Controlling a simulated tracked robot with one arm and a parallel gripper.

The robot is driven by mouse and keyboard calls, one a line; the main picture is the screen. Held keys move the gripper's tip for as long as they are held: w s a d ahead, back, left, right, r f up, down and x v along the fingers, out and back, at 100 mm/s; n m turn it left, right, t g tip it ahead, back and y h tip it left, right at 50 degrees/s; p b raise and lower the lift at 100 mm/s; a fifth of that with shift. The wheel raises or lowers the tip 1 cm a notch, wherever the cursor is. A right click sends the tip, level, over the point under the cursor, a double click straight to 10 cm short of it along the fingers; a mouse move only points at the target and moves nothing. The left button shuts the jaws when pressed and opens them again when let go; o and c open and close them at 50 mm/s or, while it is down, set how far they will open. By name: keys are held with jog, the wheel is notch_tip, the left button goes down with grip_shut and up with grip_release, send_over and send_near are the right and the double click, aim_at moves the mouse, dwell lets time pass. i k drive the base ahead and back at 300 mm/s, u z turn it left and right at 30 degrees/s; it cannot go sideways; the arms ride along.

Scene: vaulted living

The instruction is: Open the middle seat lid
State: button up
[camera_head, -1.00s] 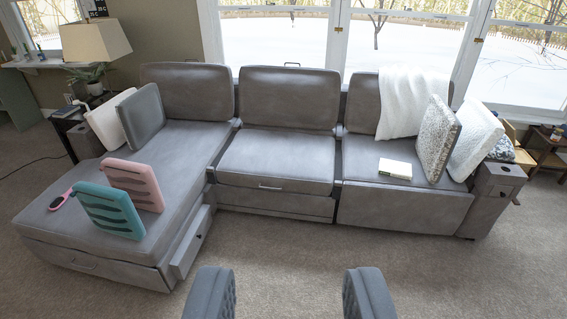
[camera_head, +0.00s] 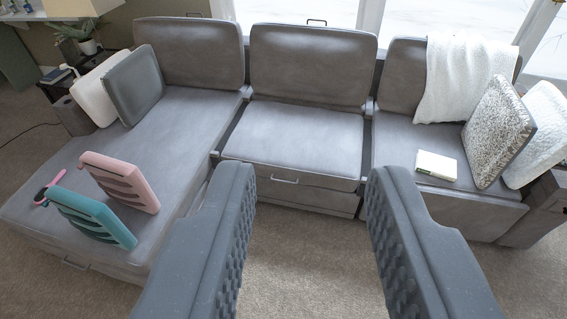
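The middle seat lid (camera_head: 294,144) is the grey cushion top in the centre of the sectional sofa. It lies flat and looks closed. A light metal handle (camera_head: 285,181) sits on its front edge, a little left of the middle between my fingers. My gripper (camera_head: 310,180) is open and empty, with its two dark padded fingers spread wide in front of the sofa. The fingers overlap the lower front of the middle seat in the picture; I cannot tell the exact distance. The middle backrest (camera_head: 312,65) stands upright behind the lid.
The chaise (camera_head: 130,180) at left holds a pink item (camera_head: 122,182), a teal item (camera_head: 90,216) and pillows. The right seat carries a book (camera_head: 436,167), a white blanket (camera_head: 462,80) and pillows. Carpet (camera_head: 305,270) in front is clear.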

aim_at(294, 144)
jog(key=i, duration=2.45)
jog(key=z, duration=2.3)
jog(key=i, duration=1.3)
jog(key=u, duration=2.4)
